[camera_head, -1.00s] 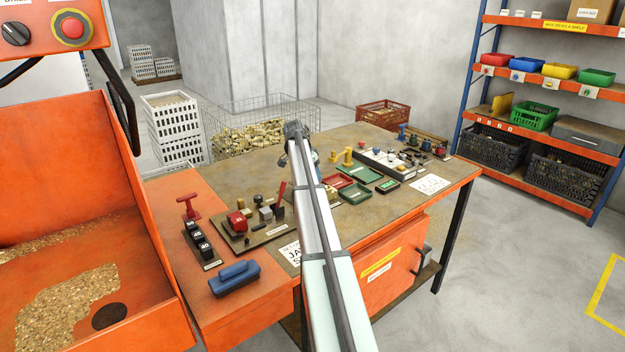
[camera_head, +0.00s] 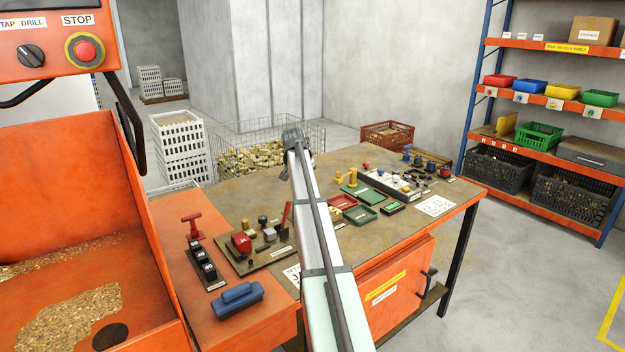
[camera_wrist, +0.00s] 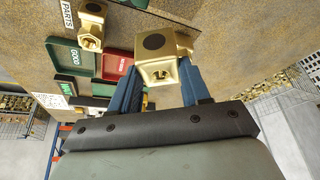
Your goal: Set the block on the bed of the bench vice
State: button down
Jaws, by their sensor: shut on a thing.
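In the wrist view my gripper (camera_wrist: 156,90) has its two blue fingers shut on a brass block (camera_wrist: 163,52). In the head view my arm hides the gripper's fingers and the held block. Small tools, including a red piece (camera_head: 240,243), stand on a board (camera_head: 251,263) at the bench's left side.
Another brass fitting (camera_wrist: 91,27) stands near the PARTS label. A green tray (camera_wrist: 69,57) and a red tray (camera_wrist: 116,66) lie beside it. Bare bench top shows along the front right.

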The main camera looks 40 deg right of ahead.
jog(key=s+a+n+g+y, duration=0.1)
jog(key=a+n+y, duration=0.3)
jog(key=a+n, duration=0.7)
jog(key=s+a+n+g+y, duration=0.1)
jog(key=s+a+n+y, duration=0.3)
jog(key=a+n, duration=0.6)
jog(key=n, duration=0.8)
jog(key=shift+s+a+f+n+y, duration=0.15)
jog(key=shift+a+f+n+y, duration=0.15)
jog(key=shift+a, duration=0.1)
jog(key=shift+f, duration=0.1)
jog(key=shift+f, duration=2.05)
jog(key=shift+f, duration=1.25)
jog(key=shift+c, duration=0.3)
grip_release()
dwell(0.4)
